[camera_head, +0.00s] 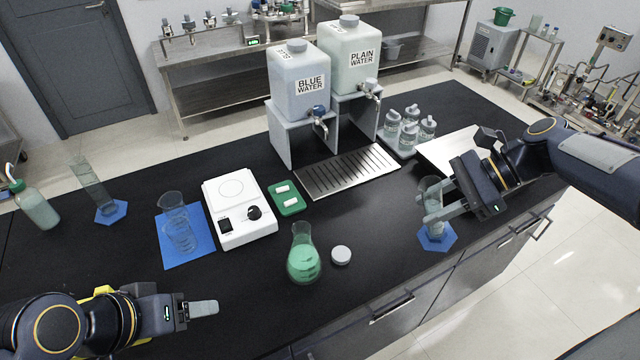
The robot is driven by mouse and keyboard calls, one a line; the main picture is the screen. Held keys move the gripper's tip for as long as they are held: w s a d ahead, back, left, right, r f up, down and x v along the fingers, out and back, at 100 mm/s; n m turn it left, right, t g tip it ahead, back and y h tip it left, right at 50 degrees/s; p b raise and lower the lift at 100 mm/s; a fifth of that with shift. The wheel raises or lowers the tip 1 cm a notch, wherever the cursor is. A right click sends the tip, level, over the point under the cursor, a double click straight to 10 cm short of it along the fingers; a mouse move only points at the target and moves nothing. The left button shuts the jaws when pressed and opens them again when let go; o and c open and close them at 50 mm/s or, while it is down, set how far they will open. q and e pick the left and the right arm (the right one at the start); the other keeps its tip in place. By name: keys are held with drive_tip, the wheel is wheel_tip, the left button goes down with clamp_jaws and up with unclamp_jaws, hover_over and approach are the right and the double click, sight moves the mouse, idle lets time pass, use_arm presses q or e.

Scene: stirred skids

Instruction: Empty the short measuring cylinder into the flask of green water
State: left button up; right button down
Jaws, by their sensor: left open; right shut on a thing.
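The short measuring cylinder (432,192), clear with a blue hexagonal foot, is upright near the bench's right front edge. My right gripper (432,210) is shut on its body from the right; I cannot tell whether the foot touches the bench. Any liquid in it is hard to make out. The conical flask of green water (304,264) stands upright at the front middle, with no stopper in its neck. My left gripper (203,308) is open and empty at the lower left, apart from everything; its fingers overlap in the view.
A grey cap (341,255) lies beside the flask. A white stirrer plate (239,207), a green tray (287,198), beakers on a blue mat (187,248) and a taller cylinder (91,183) stand left. Water tanks and a drip tray (347,172) are behind.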

drive_tip(key=w+a, duration=0.3)
drive_tip(key=a, duration=0.6)
drive_tip(key=w+a, duration=0.3)
drive_tip(key=a, duration=0.7)
drive_tip(key=shift+w, duration=0.2)
idle(4.6)
drive_tip(key=shift+a+r, duration=0.15)
drive_tip(key=shift+a, duration=0.05)
idle(0.4)
drive_tip(key=shift+w+d+f+t, duration=0.2)
drive_tip(key=shift+f+t, duration=0.1)
drive_tip(key=shift+f+n+h, duration=0.1)
drive_tip(key=shift+n+h, duration=0.2)
